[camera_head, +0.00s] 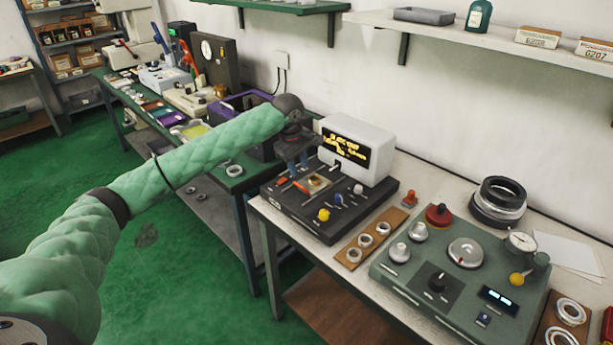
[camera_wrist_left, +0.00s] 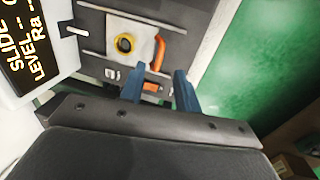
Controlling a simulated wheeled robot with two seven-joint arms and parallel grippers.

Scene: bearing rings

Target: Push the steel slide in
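The steel slide (camera_head: 318,183) is a pale plate bearing a yellowish ring, set on the black tester base (camera_head: 327,225). In the left wrist view the slide (camera_wrist_left: 139,56) lies between two thin rails, with an orange curved piece (camera_wrist_left: 158,52) at its edge. My left gripper (camera_head: 293,168) is over the left part of the base. In the left wrist view its two blue fingers (camera_wrist_left: 159,88) are apart, with nothing clearly held between them. A small orange part (camera_wrist_left: 151,87) shows beyond the gap. Whether the fingers touch anything cannot be told. My right gripper is not in view.
A white display box (camera_head: 357,150) with yellow text stands behind the base. A yellow knob (camera_head: 323,214) is on its front. A wooden strip with rings (camera_head: 368,243) and a green console (camera_head: 458,272) are to the right. Green floor (camera_wrist_left: 262,60) lies beyond the bench edge.

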